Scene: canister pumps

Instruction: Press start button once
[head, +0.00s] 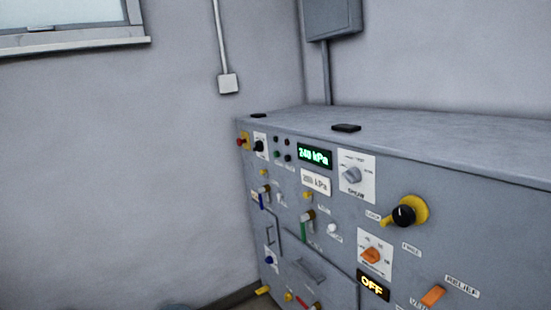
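The control cabinet (350,290) stands at the right, its front panel turned toward me at an angle. Near the panel's left end is a small cluster of dark round buttons or lamps. One of them, a dark green one (277,154), sits low in the cluster. The labels there are too small to read, so I cannot tell which is the start button. A white round knob or button (333,229) sits mid-panel with an unreadable label. My gripper is not in view.
A green display (314,156) reads 240 kPa, above a white plate (316,182) reading 200 kPa. Other controls include a grey rotary knob (352,175), a black knob on yellow (404,215), an orange knob (371,255) and an OFF display (372,286). Bare wall lies left.

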